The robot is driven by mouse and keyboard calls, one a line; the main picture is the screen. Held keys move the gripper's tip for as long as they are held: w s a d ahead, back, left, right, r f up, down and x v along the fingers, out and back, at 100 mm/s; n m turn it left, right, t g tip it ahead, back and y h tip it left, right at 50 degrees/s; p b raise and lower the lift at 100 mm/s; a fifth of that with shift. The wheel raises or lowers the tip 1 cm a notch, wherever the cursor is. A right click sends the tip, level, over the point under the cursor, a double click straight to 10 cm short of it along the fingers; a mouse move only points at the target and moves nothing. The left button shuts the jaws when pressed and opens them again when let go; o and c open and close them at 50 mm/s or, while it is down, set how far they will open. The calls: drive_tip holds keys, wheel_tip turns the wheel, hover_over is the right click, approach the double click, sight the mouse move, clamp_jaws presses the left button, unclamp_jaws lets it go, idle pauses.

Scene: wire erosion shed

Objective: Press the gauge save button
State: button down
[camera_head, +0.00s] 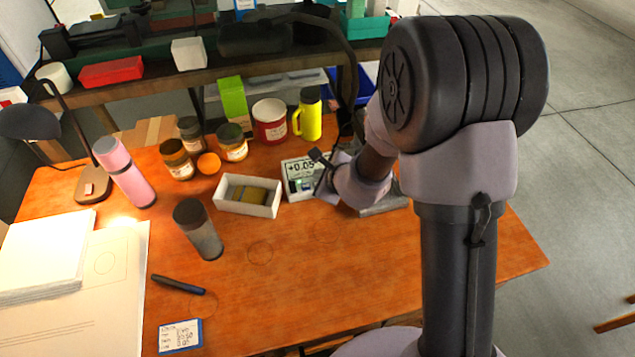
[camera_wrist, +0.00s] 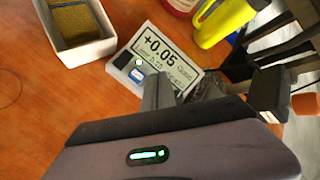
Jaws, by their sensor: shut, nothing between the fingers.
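The gauge (camera_head: 297,168) is a small white box with a display reading +0.05, on the wooden table right of a white tray. In the wrist view the gauge (camera_wrist: 172,52) shows a round green-white button (camera_wrist: 138,63) and a blue-and-white patch (camera_wrist: 137,74) left of its display. I cannot read which is the save button. My gripper (camera_wrist: 160,88) is shut and empty, its tips at the gauge's near edge, hiding part of its lower face. In the head view my gripper (camera_head: 322,162) is over the gauge's right part. I cannot tell whether it touches.
The white tray (camera_head: 232,207) with a yellowish block stands left of the gauge. A grey bottle (camera_head: 198,232) and orange ball (camera_head: 209,163) are further left.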

idle(0.3)
drive_tip(key=shift+f+b, duration=0.45)
drive_tip(key=shift+b, duration=0.2)
drive_tip(key=shift+f+b, duration=0.35)
drive_tip(key=shift+b, duration=0.1)
idle(0.4)
drive_tip(key=shift+r, duration=0.1)
drive_tip(key=shift+r+p, duration=0.5)
drive_tip(key=shift+r, duration=0.2)
wheel_tip(320, 180, up, 5)
drive_tip(key=p, duration=0.3)
idle(0.4)
